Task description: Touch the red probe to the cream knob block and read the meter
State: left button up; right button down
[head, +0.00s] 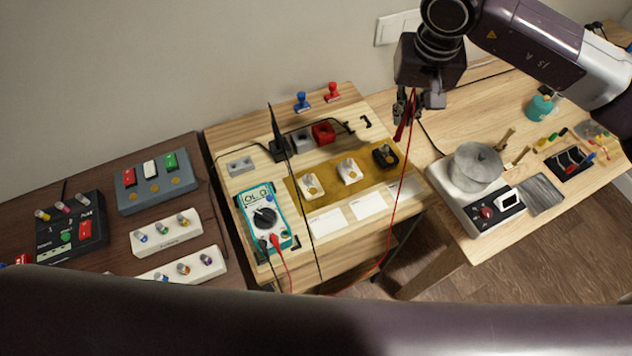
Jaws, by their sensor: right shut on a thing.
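My right gripper (420,98) hangs from the upper right, shut on the red probe (402,126), above the back right of the light wooden bench. The probe's red lead hangs down past the bench's right side. A light knob block (311,188) and another light knob block (349,172) sit on a brown mat, with a black one (385,156) to their right; I cannot tell which light one is cream. The probe appears apart from all of them. The teal meter (263,216) lies to their left, its display seeming to read "OL". My left gripper is out of view.
The black probe (278,148) stands in a holder beside a red holder (323,133). White cards (326,221) lie in front of the mat (330,180). A scale with a pot (477,168) stands right. Switch boxes (157,180) stand left. My dark arm link crosses the bottom.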

jog(key=s+a+g+y, duration=0.1)
jog(key=s+a, duration=0.3)
jog(key=a, duration=0.4)
jog(key=s+a+g, duration=0.1)
jog(key=s+a, duration=0.2)
jog(key=a, duration=0.5)
jog(key=f, duration=0.3)
jog(key=s+f, duration=0.1)
jog(key=f, duration=0.1)
jog(key=shift+b, duration=1.15)
dwell(0.4)
jog(key=shift+f+b, duration=0.55)
jog(key=shift+b, duration=0.2)
dwell(0.8)
jog(key=shift+b, duration=0.5)
dwell(2.3)
